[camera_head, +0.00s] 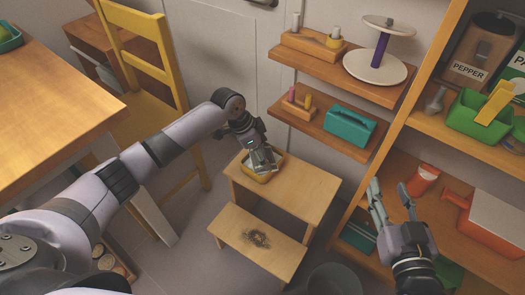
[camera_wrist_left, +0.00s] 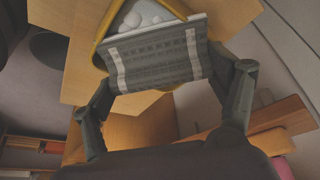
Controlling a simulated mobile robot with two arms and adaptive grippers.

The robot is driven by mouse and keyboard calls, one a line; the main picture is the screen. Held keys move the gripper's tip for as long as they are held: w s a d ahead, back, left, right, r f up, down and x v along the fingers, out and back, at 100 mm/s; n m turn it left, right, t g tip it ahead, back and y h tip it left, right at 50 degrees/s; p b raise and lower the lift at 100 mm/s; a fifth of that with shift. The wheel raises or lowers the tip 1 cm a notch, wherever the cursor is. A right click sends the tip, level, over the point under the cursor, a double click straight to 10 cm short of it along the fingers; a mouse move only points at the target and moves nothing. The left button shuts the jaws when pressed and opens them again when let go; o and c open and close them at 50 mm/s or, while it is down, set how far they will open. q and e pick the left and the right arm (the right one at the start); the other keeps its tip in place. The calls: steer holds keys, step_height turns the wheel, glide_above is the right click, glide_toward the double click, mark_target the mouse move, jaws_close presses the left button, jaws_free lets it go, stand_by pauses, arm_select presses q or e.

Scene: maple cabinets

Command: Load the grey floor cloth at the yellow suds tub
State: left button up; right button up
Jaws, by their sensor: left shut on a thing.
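The yellow suds tub (camera_head: 250,176) stands on the top step of a wooden step stool; white suds (camera_wrist_left: 146,14) show inside its yellow rim (camera_wrist_left: 98,58) in the left wrist view. My left gripper (camera_head: 262,160) is at the tub, shut on the grey floor cloth (camera_wrist_left: 155,62), a grey checked cloth with pale stripes. The cloth is between the fingers and overlaps the tub's opening in the wrist view; whether it touches the suds is hidden. My right gripper (camera_head: 390,192) is open and empty in front of the right shelves.
The step stool's lower step (camera_head: 232,222) bears a dark stain (camera_head: 257,239). A yellow chair (camera_head: 140,28) and a wooden table (camera_head: 55,85) stand left. Wall shelves hold a teal box (camera_head: 349,126); a grey bin (camera_head: 334,280) stands at the front.

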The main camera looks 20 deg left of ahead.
arm_select(q)
steer(key=shift+s+f, duration=0.15)
steer(key=shift+f, duration=0.1)
arm_select(e)
steer(key=shift+s+d+f+g, duration=0.15)
steer(key=shift+s+f+g, duration=0.1)
steer(key=shift+f+g, duration=0.4)
stand_by(2.0)
steer(key=shift+f, duration=0.2)
